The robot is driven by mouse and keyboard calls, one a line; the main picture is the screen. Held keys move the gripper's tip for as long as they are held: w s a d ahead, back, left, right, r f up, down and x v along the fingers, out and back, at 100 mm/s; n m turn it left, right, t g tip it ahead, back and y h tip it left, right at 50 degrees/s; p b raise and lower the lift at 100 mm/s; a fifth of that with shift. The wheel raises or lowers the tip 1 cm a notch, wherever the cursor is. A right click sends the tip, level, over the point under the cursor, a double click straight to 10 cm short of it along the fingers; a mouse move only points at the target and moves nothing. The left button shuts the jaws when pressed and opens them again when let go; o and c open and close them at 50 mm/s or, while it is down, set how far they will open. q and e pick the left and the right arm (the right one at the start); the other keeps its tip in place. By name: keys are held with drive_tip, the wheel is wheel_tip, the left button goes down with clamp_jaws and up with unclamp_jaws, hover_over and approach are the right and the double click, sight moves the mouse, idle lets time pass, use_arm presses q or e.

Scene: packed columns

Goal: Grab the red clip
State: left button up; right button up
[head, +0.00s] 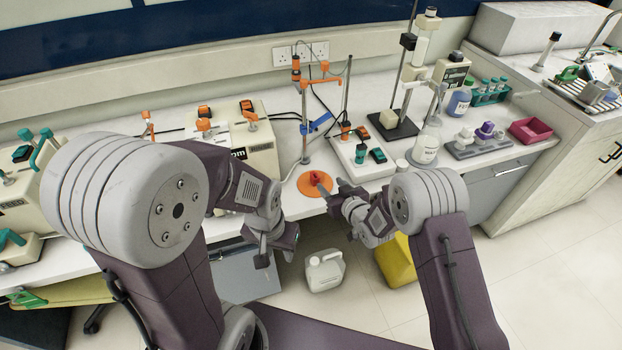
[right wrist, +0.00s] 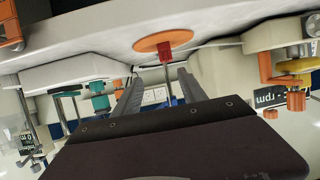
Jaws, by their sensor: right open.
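The red clip (head: 316,177) sits on a round orange disc (head: 303,190) near the front edge of the white bench. My right gripper (head: 333,191) is open and empty, low over the bench just to the right of the clip. In the right wrist view, the red clip (right wrist: 165,51) shows against the orange disc (right wrist: 150,42), beyond my fingertips and roughly in line with the gap between them. My left gripper (head: 276,254) hangs in front of the bench edge, its fingers apart and nothing seen between them.
A metal stand with orange clamps (head: 304,110) rises just behind the disc. A white jug (head: 325,271) and a yellow bin (head: 397,262) are on the floor.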

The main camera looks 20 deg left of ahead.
sight(317, 179)
drive_tip(key=shift+s+d+f, duration=0.1)
drive_tip(key=shift+s+f, duration=0.25)
drive_tip(key=shift+f, duration=0.2)
drive_tip(key=shift+g, duration=0.3)
drive_tip(key=x, duration=0.4)
drive_tip(key=shift+s+a+r, duration=0.15)
drive_tip(key=shift+s+a, duration=0.05)
drive_tip(key=shift+a, duration=0.15)
drive_tip(key=shift+w, duration=0.15)
drive_tip(key=x, duration=0.5)
drive_tip(key=shift+a, duration=0.15)
clamp_jaws()
